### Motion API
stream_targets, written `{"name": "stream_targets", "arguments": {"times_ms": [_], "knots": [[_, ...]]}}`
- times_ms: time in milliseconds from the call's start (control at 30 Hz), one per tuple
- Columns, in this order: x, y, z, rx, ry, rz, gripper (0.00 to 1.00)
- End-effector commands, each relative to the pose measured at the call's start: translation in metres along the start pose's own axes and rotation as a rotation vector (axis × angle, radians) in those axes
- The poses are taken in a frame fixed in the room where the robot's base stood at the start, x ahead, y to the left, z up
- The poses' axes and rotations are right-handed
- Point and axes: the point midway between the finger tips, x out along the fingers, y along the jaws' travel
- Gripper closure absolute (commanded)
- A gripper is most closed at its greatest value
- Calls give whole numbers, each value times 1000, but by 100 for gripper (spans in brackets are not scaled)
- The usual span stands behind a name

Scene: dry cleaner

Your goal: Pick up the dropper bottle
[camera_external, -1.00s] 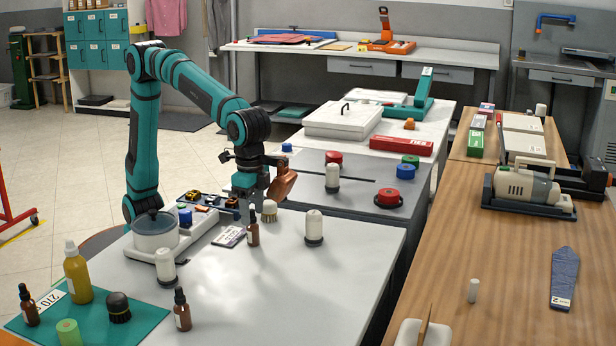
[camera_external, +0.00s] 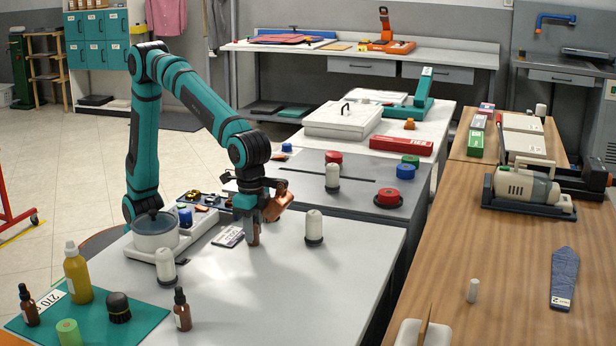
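My gripper (camera_external: 253,236) points down at the light grey table top (camera_external: 310,280), with a fingertip near its surface. It stands where a brown dropper bottle with a dark cap stood in the earlier frame; that bottle is now hidden by the gripper. I cannot tell whether the fingers are around it or touching it. Another brown dropper bottle (camera_external: 182,312) stands upright at the table's front, by the edge of the green mat (camera_external: 150,312). A third dropper bottle (camera_external: 28,307) stands on the mat at the far left.
A white cylinder with a dark base (camera_external: 314,228) stands just right of my gripper. A small labelled packet (camera_external: 229,237) lies just left of it. A yellow bottle (camera_external: 77,273) and a dark round brush (camera_external: 118,308) are on the mat. The table's front right is clear.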

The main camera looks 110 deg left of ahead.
Motion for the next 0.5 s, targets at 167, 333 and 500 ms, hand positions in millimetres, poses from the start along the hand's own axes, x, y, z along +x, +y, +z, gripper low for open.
{"name": "stream_targets", "arguments": {"times_ms": [167, 333, 500], "knots": [[0, 0, 0, 0, 0, 0, 94], [0, 0, 0, 0, 0, 0, 94], [-12, 0, 0, 0, 2, 1, 94]]}}
